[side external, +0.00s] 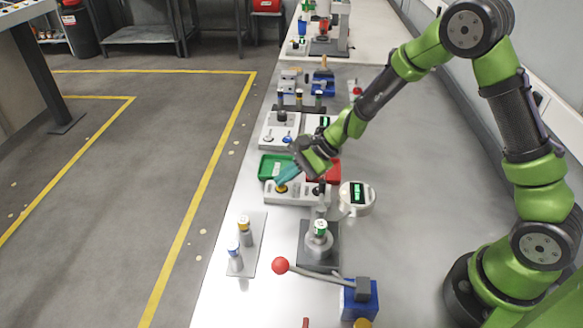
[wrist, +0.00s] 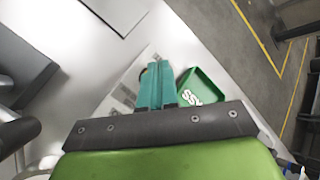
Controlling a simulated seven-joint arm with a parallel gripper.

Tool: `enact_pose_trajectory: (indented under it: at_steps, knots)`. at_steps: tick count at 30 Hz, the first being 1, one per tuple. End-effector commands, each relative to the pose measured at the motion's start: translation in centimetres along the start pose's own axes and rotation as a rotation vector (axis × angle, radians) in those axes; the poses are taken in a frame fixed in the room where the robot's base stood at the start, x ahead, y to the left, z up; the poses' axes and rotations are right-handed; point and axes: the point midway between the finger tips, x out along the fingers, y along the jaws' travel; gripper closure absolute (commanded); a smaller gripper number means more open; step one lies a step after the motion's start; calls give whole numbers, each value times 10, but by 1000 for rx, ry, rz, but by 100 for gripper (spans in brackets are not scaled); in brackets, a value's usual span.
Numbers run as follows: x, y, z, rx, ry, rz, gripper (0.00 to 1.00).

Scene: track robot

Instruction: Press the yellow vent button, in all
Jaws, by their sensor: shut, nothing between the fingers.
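The yellow vent button (side external: 281,188) sits near the left end of a pale grey button box (side external: 298,197) on the bench. My gripper (side external: 281,181) has teal fingers, shut with nothing between them, and points down and left. In the side view its fingertips are right at the yellow button and partly cover it; I cannot tell whether they touch it or whether it is pushed down. In the wrist view the shut fingers (wrist: 156,68) lie over the box, and the button is mostly hidden behind them.
A green tray (side external: 268,168) and a red tray (side external: 331,174) stand just behind the box. A round white gauge (side external: 357,207) is to its right. In front are a fixture with a green-topped cylinder (side external: 320,228), a red-ball lever (side external: 280,265) and a plate with two cylinders (side external: 245,232).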

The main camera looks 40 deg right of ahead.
Motion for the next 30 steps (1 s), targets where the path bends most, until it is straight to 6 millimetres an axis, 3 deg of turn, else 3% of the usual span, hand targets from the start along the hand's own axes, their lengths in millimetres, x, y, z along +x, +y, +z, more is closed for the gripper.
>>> enact_pose_trajectory:
  at_steps: [20,30]
  knots:
    - [3,2,-3,0,1,1,100]
    - [-6,-4,4,-1,0,-1,100]
